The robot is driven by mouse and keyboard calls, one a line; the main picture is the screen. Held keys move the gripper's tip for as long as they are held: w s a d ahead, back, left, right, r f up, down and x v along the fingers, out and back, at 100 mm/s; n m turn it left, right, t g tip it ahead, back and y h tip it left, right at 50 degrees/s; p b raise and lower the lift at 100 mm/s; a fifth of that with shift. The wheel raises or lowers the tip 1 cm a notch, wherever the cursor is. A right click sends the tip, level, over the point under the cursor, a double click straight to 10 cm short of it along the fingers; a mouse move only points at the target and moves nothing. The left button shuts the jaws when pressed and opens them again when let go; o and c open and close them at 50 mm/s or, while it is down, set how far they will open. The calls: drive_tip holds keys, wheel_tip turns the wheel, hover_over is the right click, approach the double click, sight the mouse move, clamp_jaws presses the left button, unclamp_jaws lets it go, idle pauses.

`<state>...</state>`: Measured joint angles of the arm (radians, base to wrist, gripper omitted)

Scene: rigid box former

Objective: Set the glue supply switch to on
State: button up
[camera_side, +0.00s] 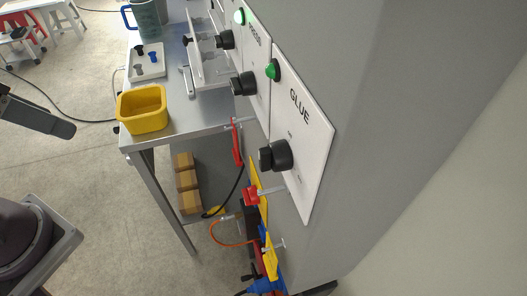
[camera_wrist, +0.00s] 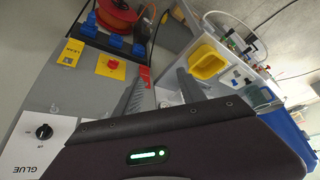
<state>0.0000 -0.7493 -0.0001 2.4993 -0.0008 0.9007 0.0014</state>
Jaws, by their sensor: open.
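The glue switch is a black rotary knob (camera_side: 275,155) on a white panel (camera_side: 312,150) marked GLUE. The knob also shows at the left edge of the wrist view (camera_wrist: 44,131), with its panel (camera_wrist: 22,155) below. Small marks stand near the knob, but I cannot read which one it points to. A green lamp (camera_side: 273,70) sits at the panel's top corner and looks dull. My gripper (camera_wrist: 161,78) is open and empty in the wrist view, its fingers apart from the knob and to its right. The fingers are not clearly seen in the side view.
A second panel with a knob (camera_side: 243,84) and a bright green lamp (camera_side: 239,16) adjoins the glue panel. A metal table (camera_side: 200,118) carries a yellow bin (camera_side: 143,108).

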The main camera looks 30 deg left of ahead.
sight(274, 158)
drive_tip(key=w+d+r+m+g+h, duration=0.1)
drive_tip(key=w+d+r, duration=0.1)
drive_tip(key=d, duration=0.1)
drive_tip(key=w+d+r+m+g+h, duration=0.1)
drive_tip(key=w+d+r+m, duration=0.1)
drive_tip(key=w+d, duration=0.1)
drive_tip(key=w+d+r+m+g+h, duration=0.1)
drive_tip(key=w+d+r, duration=0.1)
drive_tip(key=d, duration=0.1)
drive_tip(key=shift+w+r+m, duration=0.15)
drive_tip(key=shift+r+m, duration=0.05)
drive_tip(key=shift+m, duration=0.2)
clamp_jaws()
drive_tip(key=w+d+r+m+g+h, duration=0.35)
drive_tip(key=w+d+r+m, duration=0.2)
drive_tip(key=d, duration=0.35)
drive_tip(key=s+d+f, duration=0.3)
drive_tip(key=d+f, duration=0.5)
drive_tip(key=d, duration=0.1)
drive_tip(key=shift+f+h, duration=0.25)
drive_tip(key=shift+h, duration=0.2)
